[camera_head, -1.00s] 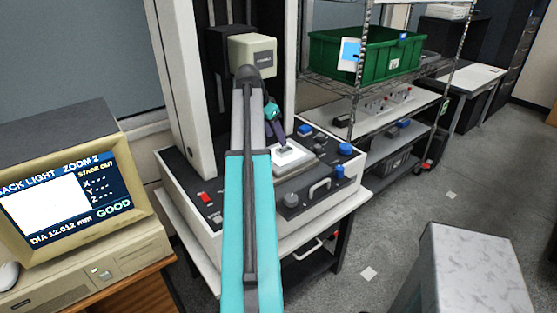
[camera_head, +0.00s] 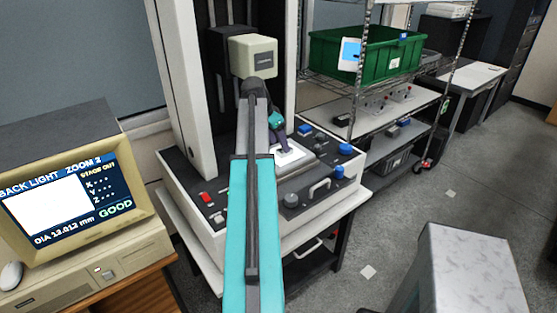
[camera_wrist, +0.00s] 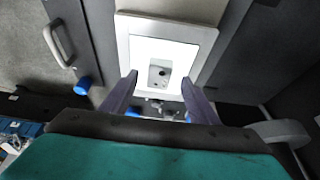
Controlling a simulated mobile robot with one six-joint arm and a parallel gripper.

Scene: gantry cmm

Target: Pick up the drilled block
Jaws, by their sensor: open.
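The drilled block (camera_wrist: 159,75) is a small grey piece with dark holes. In the wrist view it lies on the bright white stage plate (camera_wrist: 142,52), between and just beyond my fingertips. My gripper (camera_wrist: 160,82) is open, with one dark finger on each side of the block and a gap to each. Whether the fingertips are at the block's height I cannot tell. In the head view my gripper (camera_head: 283,146) is over the lit stage, and my arm and fingers hide most of the block.
The stage sits in a measuring machine with a column and a beige head (camera_head: 253,56) above my arm. Blue knobs (camera_head: 345,149) and a metal handle (camera_head: 319,188) stand by the stage. A monitor (camera_head: 75,190) is at the left. A green bin (camera_head: 365,52) is on the rack behind.

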